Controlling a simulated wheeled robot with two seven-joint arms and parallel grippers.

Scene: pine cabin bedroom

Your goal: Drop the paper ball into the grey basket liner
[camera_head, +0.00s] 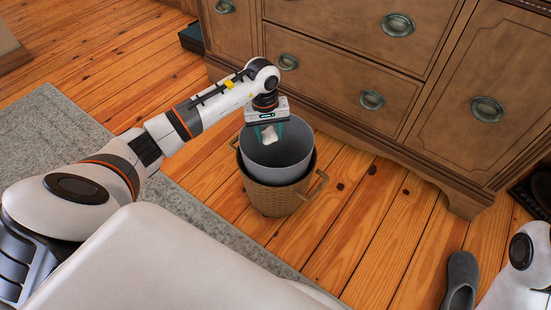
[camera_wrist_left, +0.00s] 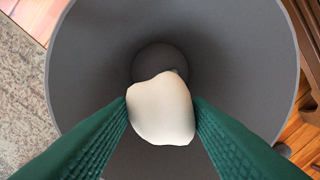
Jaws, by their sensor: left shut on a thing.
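The paper ball (camera_wrist_left: 161,108) is a white, crumpled lump, held between the two green fingers of my left gripper (camera_wrist_left: 161,112). In the head view the paper ball (camera_head: 268,134) shows at the mouth of the grey basket liner (camera_head: 285,165), with my left gripper (camera_head: 268,130) pointing down from above. The liner is a grey round bucket inside a woven basket with handles. In the left wrist view the liner (camera_wrist_left: 85,70) opens around and below the ball. My right gripper is out of view; only part of that arm shows at the lower right.
A wooden dresser (camera_head: 330,70) with drawers stands right behind the basket (camera_head: 270,200). A grey rug (camera_head: 60,130) lies to the left. A grey slipper (camera_head: 461,280) is on the plank floor at the lower right. Bare floor lies right of the basket.

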